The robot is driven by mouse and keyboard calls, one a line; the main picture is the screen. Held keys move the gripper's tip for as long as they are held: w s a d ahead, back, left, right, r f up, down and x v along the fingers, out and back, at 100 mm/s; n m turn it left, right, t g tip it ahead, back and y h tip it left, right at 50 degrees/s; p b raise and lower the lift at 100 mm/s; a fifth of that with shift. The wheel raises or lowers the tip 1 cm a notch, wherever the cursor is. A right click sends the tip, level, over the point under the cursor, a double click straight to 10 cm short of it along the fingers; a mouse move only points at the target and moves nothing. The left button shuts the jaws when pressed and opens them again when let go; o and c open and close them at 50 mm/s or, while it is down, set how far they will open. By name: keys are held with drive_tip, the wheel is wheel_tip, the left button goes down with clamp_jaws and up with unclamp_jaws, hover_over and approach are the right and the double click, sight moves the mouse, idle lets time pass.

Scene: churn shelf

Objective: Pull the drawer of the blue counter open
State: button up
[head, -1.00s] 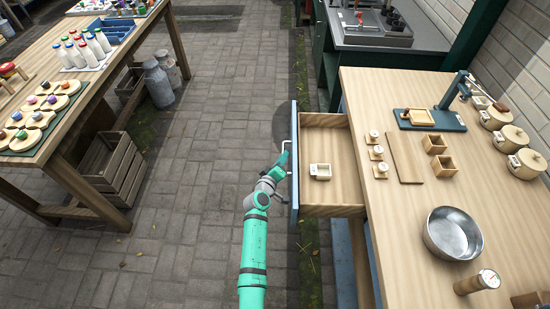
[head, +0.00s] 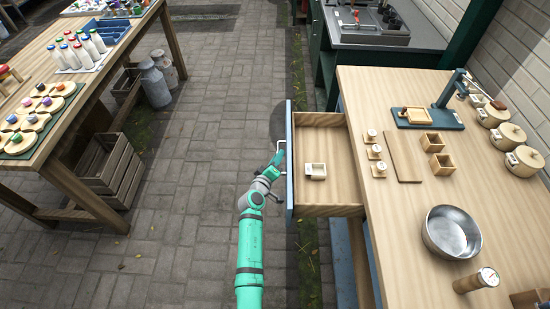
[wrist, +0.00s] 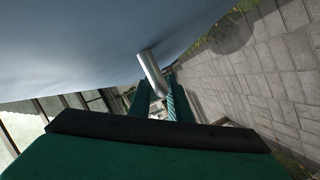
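The blue counter (head: 408,194) has a pale wooden top and stands on the right in the head view. Its drawer (head: 330,150) is pulled out to the left, with a blue front panel (head: 290,165) and a small white box (head: 315,171) inside. My gripper (head: 280,150) is at the outer side of the drawer front. In the wrist view the blue-grey front (wrist: 90,45) fills the upper left. The metal handle (wrist: 152,72) runs down between the fingers of my gripper (wrist: 158,100), which look closed around it.
A metal bowl (head: 452,232), several lidded pots (head: 508,136) and a blue-based press (head: 428,117) stand on the counter. A table with bottles (head: 82,52) stands at left, with a wooden crate (head: 108,170) beneath. The paved floor (head: 190,190) between is clear.

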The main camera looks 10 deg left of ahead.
drive_tip(key=v, duration=1.1)
drive_tip(key=shift+w+f, duration=0.1)
drive_tip(key=shift+f, duration=0.05)
